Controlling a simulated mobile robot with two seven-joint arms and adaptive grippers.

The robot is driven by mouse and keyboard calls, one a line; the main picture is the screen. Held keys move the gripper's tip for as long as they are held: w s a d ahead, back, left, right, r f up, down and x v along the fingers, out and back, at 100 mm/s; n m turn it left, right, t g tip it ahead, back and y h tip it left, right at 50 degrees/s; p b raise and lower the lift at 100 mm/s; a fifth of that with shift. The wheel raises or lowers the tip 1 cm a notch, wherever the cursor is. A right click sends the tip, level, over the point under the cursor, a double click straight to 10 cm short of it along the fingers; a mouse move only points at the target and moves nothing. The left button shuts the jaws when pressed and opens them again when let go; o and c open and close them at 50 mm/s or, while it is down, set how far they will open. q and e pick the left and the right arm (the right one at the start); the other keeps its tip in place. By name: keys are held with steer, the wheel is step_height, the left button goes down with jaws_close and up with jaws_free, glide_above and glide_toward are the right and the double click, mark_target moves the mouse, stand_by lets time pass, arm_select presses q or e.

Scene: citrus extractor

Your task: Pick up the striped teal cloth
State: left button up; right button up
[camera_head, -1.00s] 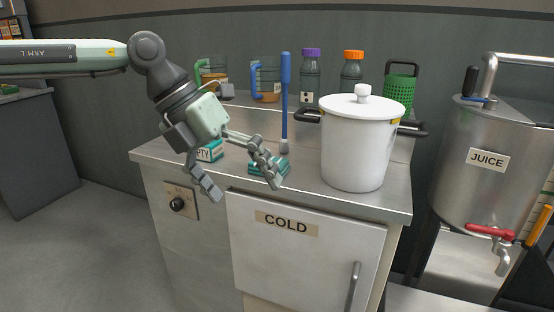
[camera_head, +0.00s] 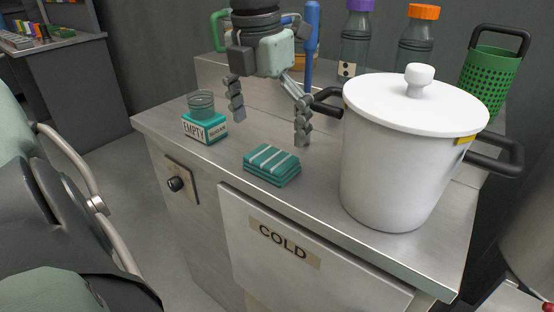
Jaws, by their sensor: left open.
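The striped teal cloth (camera_head: 270,165) lies folded on the steel counter, near its front edge. It has pale stripes and is fully visible. My left gripper (camera_head: 269,130) is open and points down, with its two fingers spread wide. In the picture its fingertips are above the cloth and a little behind it. The gripper is empty and I see no contact with the cloth. My right gripper is not in view.
A large white lidded pot (camera_head: 395,165) with black handles stands right of the cloth. A teal box labelled EMPTY (camera_head: 205,128) stands left, with a glass jar (camera_head: 201,103) at it. A blue-handled tool (camera_head: 311,40), bottles and a green perforated basket (camera_head: 489,80) stand behind.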

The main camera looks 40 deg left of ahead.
mark_target(272, 157)
arm_select(q)
steer(key=f, duration=0.5)
steer(key=shift+w+d+f, duration=0.1)
steer(key=shift+w+f, duration=0.1)
steer(key=shift+f, duration=0.15)
steer(key=c, duration=1.2)
